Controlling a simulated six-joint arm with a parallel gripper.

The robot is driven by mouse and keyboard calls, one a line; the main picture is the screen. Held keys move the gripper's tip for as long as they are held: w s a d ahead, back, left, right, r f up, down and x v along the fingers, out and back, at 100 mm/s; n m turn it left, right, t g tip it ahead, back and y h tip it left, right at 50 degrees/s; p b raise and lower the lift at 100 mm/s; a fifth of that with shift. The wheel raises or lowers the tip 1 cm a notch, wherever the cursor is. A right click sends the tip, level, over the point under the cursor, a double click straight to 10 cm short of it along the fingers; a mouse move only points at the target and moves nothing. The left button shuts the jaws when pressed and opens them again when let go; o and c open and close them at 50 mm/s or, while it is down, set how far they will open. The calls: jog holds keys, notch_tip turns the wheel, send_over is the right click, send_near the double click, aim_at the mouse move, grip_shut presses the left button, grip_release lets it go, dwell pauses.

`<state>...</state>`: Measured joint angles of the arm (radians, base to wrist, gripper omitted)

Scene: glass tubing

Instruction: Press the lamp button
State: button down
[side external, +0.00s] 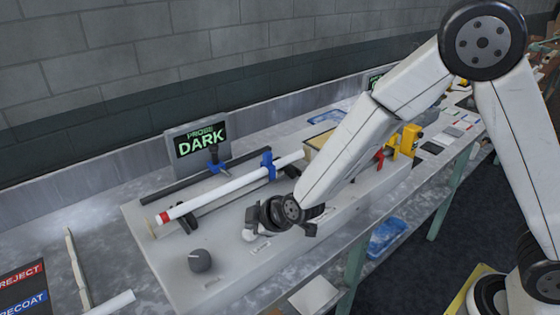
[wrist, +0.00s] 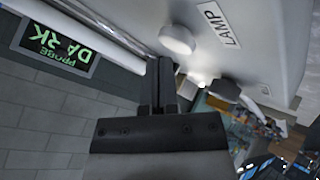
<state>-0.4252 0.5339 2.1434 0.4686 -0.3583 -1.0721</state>
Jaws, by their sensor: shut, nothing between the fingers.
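The lamp button is a white round knob (wrist: 178,40) beside a label reading LAMP (wrist: 219,24) in the wrist view. In the side view the white button (side external: 249,236) shows at the lower left edge of my gripper, partly hidden by it. My gripper (side external: 254,217) is shut and empty, low over the panel. In the wrist view its fingertips (wrist: 161,64) point toward the panel, just short of the button in the picture. I cannot tell whether they touch it.
A dark knob (side external: 200,260) stands left of the button. Behind lies a white glass tube (side external: 225,192) with a red end, on supports with blue clamps (side external: 267,163). A screen (side external: 201,140) reads PROBE DARK. A yellow device (side external: 410,139) stands at the right.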

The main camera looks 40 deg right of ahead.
jog(key=shift+r, duration=3)
jog(key=s+d+f+m+g+h, duration=0.2)
jog(key=s+d+m+g, duration=0.4)
jog(key=s+d+m, duration=0.5)
jog(key=s+d, duration=0.6)
jog(key=shift+s+d+f, duration=0.3)
jog(key=shift+d+f, duration=0.05)
jog(key=shift+f, duration=0.05)
